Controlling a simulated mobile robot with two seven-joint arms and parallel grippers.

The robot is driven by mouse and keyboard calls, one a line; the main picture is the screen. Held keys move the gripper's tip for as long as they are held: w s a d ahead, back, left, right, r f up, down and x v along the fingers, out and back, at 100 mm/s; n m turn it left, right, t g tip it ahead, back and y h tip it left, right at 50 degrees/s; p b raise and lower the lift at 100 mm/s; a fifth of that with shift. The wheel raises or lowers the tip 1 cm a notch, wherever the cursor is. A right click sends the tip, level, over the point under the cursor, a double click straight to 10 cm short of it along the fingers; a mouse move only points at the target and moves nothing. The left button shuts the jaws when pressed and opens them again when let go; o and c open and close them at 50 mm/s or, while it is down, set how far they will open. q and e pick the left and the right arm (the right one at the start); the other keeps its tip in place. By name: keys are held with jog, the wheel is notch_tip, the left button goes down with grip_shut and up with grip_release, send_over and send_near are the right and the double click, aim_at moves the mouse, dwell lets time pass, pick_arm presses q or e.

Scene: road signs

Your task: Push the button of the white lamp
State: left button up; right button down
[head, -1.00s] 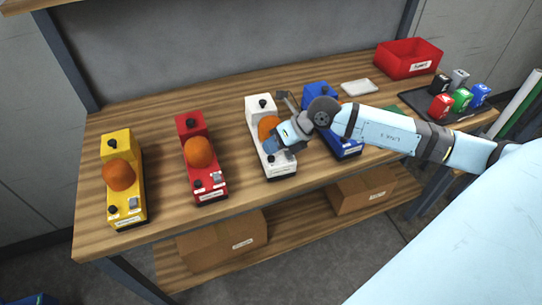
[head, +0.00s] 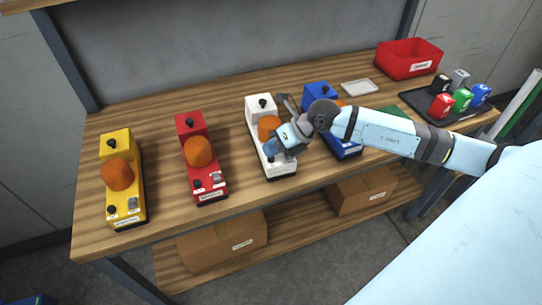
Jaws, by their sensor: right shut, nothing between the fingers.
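The white lamp (head: 258,104) stands on the wooden workbench, third from the left in a row of similar lamps. It has a white body, an orange dome and a black knob on its back end. My right gripper (head: 270,150) is shut and empty. It is over the front half of the white lamp, just in front of the dome, and covers part of the dome and the front top. The lamp's button is hidden behind the gripper. I cannot tell whether the fingertips touch the lamp. My left gripper is not in view.
A yellow lamp (head: 126,204) and a red lamp (head: 207,182) stand to the left. A blue lamp (head: 318,93) is close on the right, partly behind my arm. A red bin (head: 408,62) and a dark tray (head: 415,100) with small coloured blocks are at the right.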

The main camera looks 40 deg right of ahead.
jog(key=shift+f, duration=0.15)
jog(key=shift+r+p, duration=0.4)
jog(key=shift+r, duration=0.2)
notch_tip(320, 180, up, 6)
jog(key=p, duration=0.4)
dwell(0.3)
dwell(0.3)
